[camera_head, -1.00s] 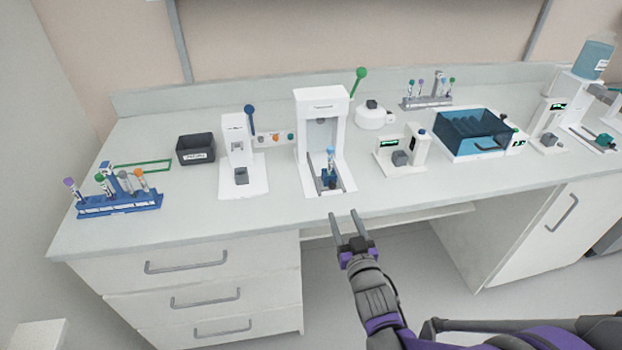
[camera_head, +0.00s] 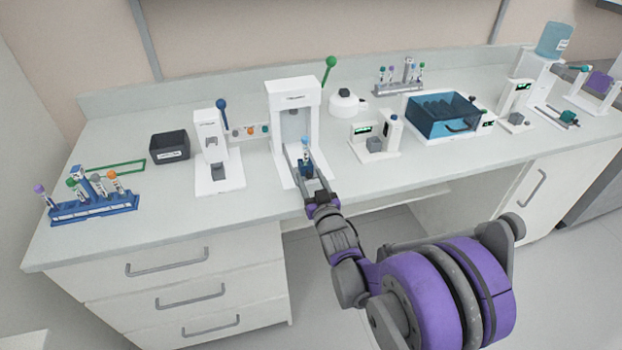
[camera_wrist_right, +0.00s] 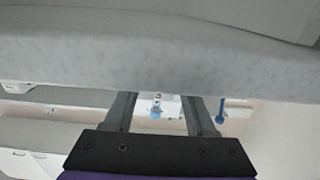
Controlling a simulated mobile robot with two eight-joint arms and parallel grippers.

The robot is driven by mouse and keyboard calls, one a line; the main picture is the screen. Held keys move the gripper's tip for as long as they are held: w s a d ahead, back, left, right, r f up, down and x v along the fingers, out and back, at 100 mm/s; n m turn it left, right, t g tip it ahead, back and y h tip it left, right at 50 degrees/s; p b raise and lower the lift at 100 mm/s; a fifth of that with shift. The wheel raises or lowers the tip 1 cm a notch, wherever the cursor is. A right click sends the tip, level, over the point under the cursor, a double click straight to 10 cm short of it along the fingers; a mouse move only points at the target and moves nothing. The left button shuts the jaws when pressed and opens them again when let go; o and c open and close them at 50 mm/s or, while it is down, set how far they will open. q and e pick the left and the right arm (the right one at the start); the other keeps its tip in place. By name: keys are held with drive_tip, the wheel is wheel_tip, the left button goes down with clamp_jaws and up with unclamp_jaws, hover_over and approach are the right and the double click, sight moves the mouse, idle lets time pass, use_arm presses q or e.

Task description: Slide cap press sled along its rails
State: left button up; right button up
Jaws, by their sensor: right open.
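The white cap press (camera_head: 296,108) with a green-knobbed lever (camera_head: 330,63) stands near the counter's front edge. Its small dark blue sled (camera_head: 305,170) sits low between the rails at the front of its base. A tube with a light blue cap (camera_head: 305,143) stands upright in the sled. My right gripper (camera_head: 308,180) is open at the front of the press, its fingers pointing toward the sled. The fingers overlap the rails in the head view, so contact is unclear. In the right wrist view a light blue cap (camera_wrist_right: 155,114) shows between the spread fingers. My left gripper is not in view.
A second white press (camera_head: 212,145) with a blue-knobbed lever stands to the left. A blue tube rack (camera_head: 95,208) and a black bin (camera_head: 169,146) are farther left. A small white device (camera_head: 375,138) and a blue-lidded box (camera_head: 442,114) stand to the right.

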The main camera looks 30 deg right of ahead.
clamp_jaws()
idle(1.4)
